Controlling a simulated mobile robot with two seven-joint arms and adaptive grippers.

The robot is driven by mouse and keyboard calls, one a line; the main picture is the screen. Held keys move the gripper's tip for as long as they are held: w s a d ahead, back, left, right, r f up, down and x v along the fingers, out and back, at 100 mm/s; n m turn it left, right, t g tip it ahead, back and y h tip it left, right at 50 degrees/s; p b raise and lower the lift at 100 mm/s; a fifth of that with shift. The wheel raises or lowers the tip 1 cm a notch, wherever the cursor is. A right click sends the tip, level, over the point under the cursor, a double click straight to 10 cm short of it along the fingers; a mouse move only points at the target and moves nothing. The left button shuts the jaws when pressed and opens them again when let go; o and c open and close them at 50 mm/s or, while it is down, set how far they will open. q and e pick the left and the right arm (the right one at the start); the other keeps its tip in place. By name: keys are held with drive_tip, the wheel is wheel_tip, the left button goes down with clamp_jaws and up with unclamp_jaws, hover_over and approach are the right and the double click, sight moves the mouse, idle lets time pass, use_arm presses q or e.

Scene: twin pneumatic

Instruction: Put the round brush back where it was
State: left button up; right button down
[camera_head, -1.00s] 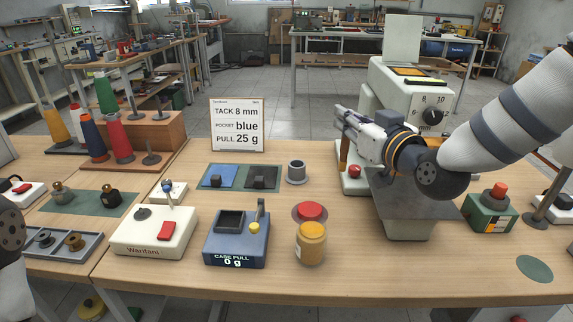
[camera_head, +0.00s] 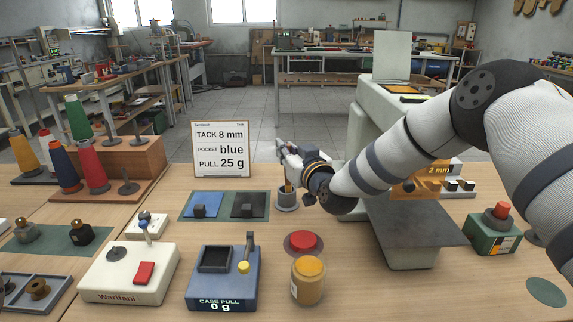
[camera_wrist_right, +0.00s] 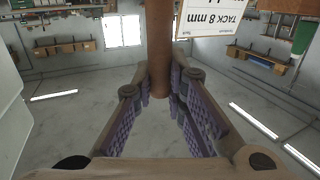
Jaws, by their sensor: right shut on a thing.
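My right gripper (camera_head: 284,152) is shut on the round brush, just above the small grey cup (camera_head: 287,200). A tan part of the brush (camera_head: 288,186) shows below the fingers at the cup's mouth. I cannot tell how deep it reaches inside. In the right wrist view, a brown round shaft of the brush (camera_wrist_right: 160,45) stands between the purple-padded fingers (camera_wrist_right: 165,85). Much of the brush is hidden by the gripper in the head view. My left gripper is out of view.
The sign (camera_head: 220,150) stands left of the cup. The mat with blue and black pieces (camera_head: 225,213) lies beside it. A red button (camera_head: 303,242) and a yellow-lidded jar (camera_head: 308,282) are in front. The white machine (camera_head: 365,125) stands to the right.

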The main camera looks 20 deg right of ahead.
wheel_tip(320, 180, down, 5)
drive_tip(key=shift+w+r, duration=0.15)
drive_tip(key=shift+r, duration=0.35)
drive_tip(key=c, duration=1.6)
unclamp_jaws()
drive_tip(key=shift+f, duration=0.1)
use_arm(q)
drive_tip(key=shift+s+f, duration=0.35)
use_arm(e)
drive_tip(key=shift+r, duration=0.3)
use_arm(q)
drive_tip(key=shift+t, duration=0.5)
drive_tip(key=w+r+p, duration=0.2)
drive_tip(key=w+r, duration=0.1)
use_arm(e)
drive_tip(key=s+d, duration=0.1)
drive_tip(key=s, duration=1.1)
drive_tip(key=shift+d+r, duration=0.15)
drive_tip(key=shift+r, duration=0.1)
